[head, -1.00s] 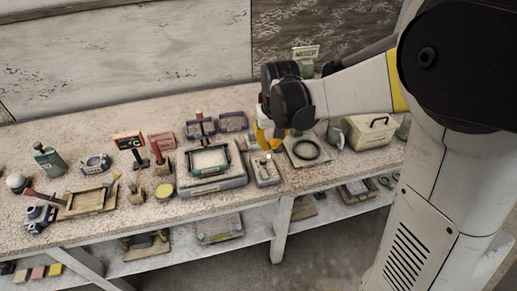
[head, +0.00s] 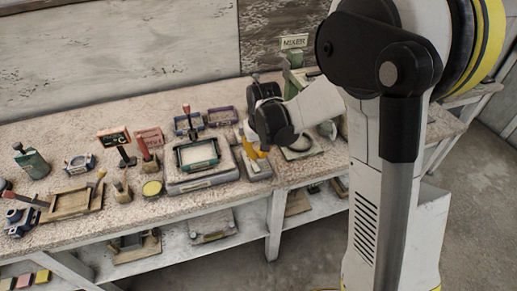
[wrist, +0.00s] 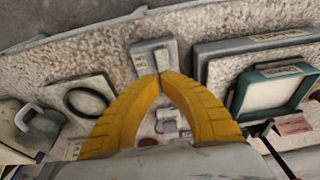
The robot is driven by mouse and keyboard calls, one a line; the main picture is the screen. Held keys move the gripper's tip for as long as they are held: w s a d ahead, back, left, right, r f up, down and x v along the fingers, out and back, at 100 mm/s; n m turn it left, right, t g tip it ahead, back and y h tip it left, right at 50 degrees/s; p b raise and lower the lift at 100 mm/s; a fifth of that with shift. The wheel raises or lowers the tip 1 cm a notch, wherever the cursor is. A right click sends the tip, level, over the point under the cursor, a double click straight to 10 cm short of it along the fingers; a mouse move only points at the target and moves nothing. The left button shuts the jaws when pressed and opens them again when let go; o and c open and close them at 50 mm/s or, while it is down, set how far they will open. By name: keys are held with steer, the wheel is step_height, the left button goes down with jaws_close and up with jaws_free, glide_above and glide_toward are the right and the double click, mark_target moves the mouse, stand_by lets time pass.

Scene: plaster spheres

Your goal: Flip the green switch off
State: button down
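A small grey box (head: 258,169) sits near the bench's front edge, right of the teal-framed tray. In the wrist view the grey box (wrist: 144,51) lies just beyond my fingertips. No green switch can be made out on it; its fittings are small and partly hidden by my fingers. My gripper (head: 254,150) is low over the back of this box. In the wrist view its yellow fingers (wrist: 160,76) meet at the tips, at the box's near edge. I see nothing held between them; whether they touch the box is unclear.
The teal-framed tray (head: 197,154) on a grey slab stands close on the left. A plate with a dark ring (wrist: 88,100) shows in the wrist view. A green stand with a MIXER sign (head: 294,42) rises behind my arm. Several tools crowd the bench's left side.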

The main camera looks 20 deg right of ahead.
mark_target(256, 164)
steer(key=shift+s+f+b, duration=0.2)
steer(key=shift+f+b, duration=0.1)
steer(key=shift+f, duration=0.6)
steer(key=shift+s+f+b, duration=0.2)
steer(key=shift+f+b, duration=0.1)
steer(key=shift+f, duration=0.6)
steer(key=shift+s+f+t+b, duration=0.2)
steer(key=shift+f+t+b, duration=0.35)
steer(key=shift+b, duration=0.2)
steer(key=shift+s+r+t, duration=0.1)
steer(key=shift+r+t, duration=0.05)
steer(key=shift+t, duration=0.1)
steer(key=shift+w, duration=0.9)
